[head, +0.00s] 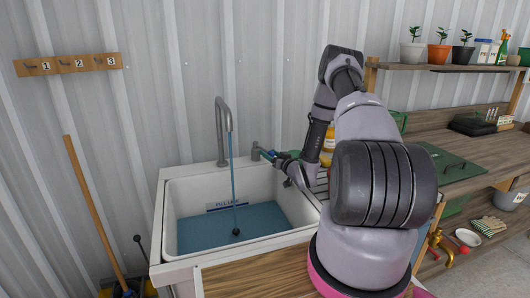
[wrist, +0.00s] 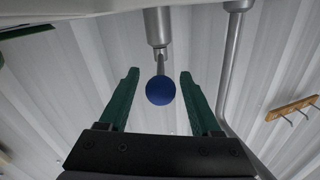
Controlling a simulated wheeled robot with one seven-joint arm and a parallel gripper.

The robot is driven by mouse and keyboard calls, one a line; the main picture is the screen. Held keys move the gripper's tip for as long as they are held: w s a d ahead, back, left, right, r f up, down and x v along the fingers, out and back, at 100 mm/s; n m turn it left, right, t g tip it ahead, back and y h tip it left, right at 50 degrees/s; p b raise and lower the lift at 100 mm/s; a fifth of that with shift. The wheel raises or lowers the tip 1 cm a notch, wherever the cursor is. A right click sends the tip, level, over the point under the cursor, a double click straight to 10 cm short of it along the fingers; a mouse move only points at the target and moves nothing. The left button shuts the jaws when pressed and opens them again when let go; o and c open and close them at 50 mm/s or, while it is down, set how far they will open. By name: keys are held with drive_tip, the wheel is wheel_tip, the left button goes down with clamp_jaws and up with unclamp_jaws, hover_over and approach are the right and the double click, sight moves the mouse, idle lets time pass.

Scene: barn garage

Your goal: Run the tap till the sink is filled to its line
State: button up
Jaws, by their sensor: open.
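The white sink (head: 163,215) stands against the corrugated wall, with blue water (head: 205,232) in its basin. A label reading "FILL LINE" (head: 222,207) is on the back inner wall, just above the water. A stream of water (head: 234,180) falls from the grey tap spout (head: 221,118), which also shows in the wrist view (wrist: 229,70). The tap lever has a blue round knob (wrist: 160,90), also partly visible in the head view. My gripper (wrist: 159,78) is open, its green fingers on either side of the knob with gaps visible. In the head view my arm hides part of it.
A broom (head: 95,212) leans at left, below a numbered hook rail (head: 68,65). A workbench (head: 440,142) and a shelf with potted plants (head: 411,48) are at right. A yellow bottle (head: 328,146) stands behind my arm.

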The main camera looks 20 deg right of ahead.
drive_tip(key=shift+v, duration=1.4)
